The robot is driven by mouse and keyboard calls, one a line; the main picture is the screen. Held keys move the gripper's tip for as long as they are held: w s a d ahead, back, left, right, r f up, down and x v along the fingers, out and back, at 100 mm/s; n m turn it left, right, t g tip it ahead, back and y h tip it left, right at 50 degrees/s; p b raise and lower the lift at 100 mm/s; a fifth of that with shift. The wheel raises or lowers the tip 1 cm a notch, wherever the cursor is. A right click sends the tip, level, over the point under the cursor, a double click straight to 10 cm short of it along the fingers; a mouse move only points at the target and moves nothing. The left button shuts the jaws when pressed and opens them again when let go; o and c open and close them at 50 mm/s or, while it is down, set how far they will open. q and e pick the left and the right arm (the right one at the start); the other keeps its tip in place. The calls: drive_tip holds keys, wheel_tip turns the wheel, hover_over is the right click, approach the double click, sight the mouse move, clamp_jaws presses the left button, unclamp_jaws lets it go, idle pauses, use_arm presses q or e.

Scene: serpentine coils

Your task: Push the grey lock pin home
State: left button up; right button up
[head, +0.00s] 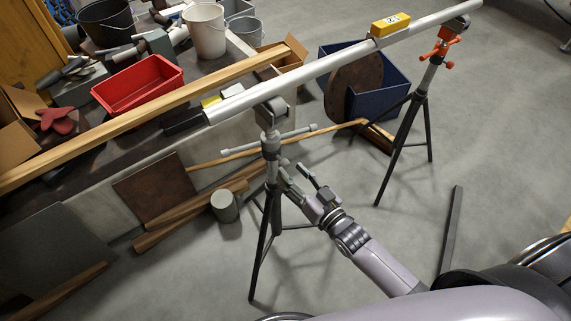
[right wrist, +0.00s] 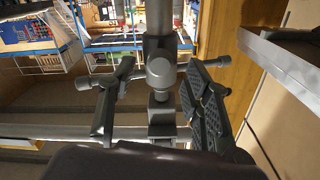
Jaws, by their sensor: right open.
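The near tripod stand (head: 270,165) has grey fittings, with a grey crossbar with knobbed ends (head: 238,148) across its post below the roller head. I cannot tell for sure which grey part is the lock pin. In the right wrist view a round grey boss (right wrist: 160,73) faces me on the post, and the crossbar's knobs (right wrist: 84,83) show to either side. My right gripper (head: 301,176) is open, just below and to the right of the crossbar. Its fingers (right wrist: 160,95) stand on both sides of the post with nothing gripped. My left gripper is out of view.
A long pale pipe (head: 330,66) rests on the near stand and on a far stand with orange fittings (head: 435,50). A yellow level (head: 391,23) sits on it. A cluttered bench (head: 150,125) stands left; a blue bin (head: 385,95) stands behind. Floor to the right is mostly clear.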

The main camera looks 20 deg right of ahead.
drive_tip(key=v, duration=0.7)
drive_tip(key=shift+s+r, duration=0.1)
drive_tip(key=s+d+f+g+h, duration=0.2)
drive_tip(key=s+f+g, duration=0.15)
drive_tip(key=f, duration=0.55)
drive_tip(key=s+d+f+g+h, duration=0.15)
drive_tip(key=s+f, duration=0.25)
drive_tip(key=f, duration=0.6)
drive_tip(key=s+d+f+g+h, duration=0.1)
drive_tip(key=s+d+f+g, duration=0.2)
drive_tip(key=f, duration=0.6)
drive_tip(key=s+f+g, duration=0.2)
drive_tip(key=s+f, duration=0.2)
drive_tip(key=s, duration=0.4)
drive_tip(key=s+f+n+g+h+p, duration=0.1)
drive_tip(key=s+f+g, duration=0.2)
drive_tip(key=s+f, duration=0.2)
drive_tip(key=s+f+g, duration=0.3)
drive_tip(key=s+f, duration=0.1)
drive_tip(key=s, duration=0.7)
drive_tip(key=shift+a+f+h, duration=0.25)
drive_tip(key=shift+a+h, duration=0.1)
drive_tip(key=shift+a, duration=0.15)
